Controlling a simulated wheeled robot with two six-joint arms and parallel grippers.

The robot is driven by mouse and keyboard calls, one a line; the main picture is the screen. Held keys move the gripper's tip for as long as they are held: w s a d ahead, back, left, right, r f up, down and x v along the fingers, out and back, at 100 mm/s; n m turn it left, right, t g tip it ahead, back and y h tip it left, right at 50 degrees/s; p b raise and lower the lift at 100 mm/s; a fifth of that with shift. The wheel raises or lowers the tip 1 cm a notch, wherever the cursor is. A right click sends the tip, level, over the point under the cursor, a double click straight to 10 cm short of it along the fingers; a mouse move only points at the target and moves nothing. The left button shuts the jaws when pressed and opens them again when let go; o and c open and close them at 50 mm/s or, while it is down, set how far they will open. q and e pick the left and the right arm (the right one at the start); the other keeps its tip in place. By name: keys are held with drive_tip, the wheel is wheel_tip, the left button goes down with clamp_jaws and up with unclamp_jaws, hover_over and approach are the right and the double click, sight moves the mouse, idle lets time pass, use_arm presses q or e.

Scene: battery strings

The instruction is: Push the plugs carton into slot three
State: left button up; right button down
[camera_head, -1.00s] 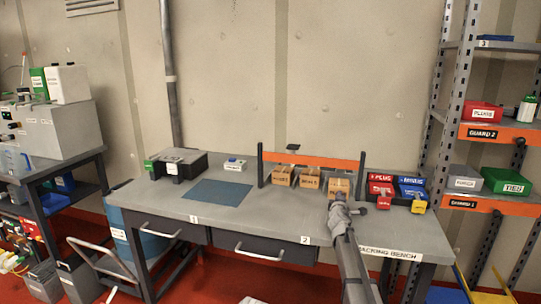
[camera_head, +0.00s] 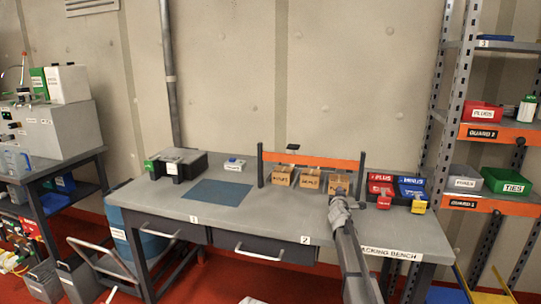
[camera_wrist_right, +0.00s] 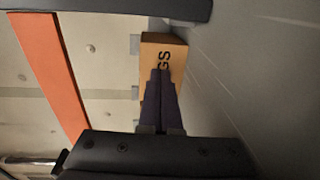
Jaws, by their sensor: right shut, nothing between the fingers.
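The plugs carton (camera_head: 340,182) is a small tan box at the right end of a row of cartons under the orange bar on the bench. The wrist view shows its face (camera_wrist_right: 152,55) with the letters "GS". My right gripper (camera_head: 338,198) is at the front of this carton and partly hides it. In the wrist view its shut fingers (camera_wrist_right: 162,74) overlap the carton's lettered face, with nothing between them. Whether they touch it is hard to tell. Slot markings are too small to read. My left gripper is out of view.
Two similar cartons, one on the left (camera_head: 283,176) and one in the middle (camera_head: 310,180), stand beside it under the orange bar (camera_head: 312,160). Red (camera_head: 381,188) and blue (camera_head: 412,190) bins stand close on the right.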

drive_tip(key=shift+x, duration=1.45)
drive_tip(key=shift+f+v, duration=0.2)
drive_tip(key=shift+v, duration=2.15)
drive_tip(key=shift+f+v, duration=0.15)
drive_tip(key=shift+v, duration=2.2)
drive_tip(key=shift+f+v, duration=0.2)
drive_tip(key=shift+v, duration=2.2)
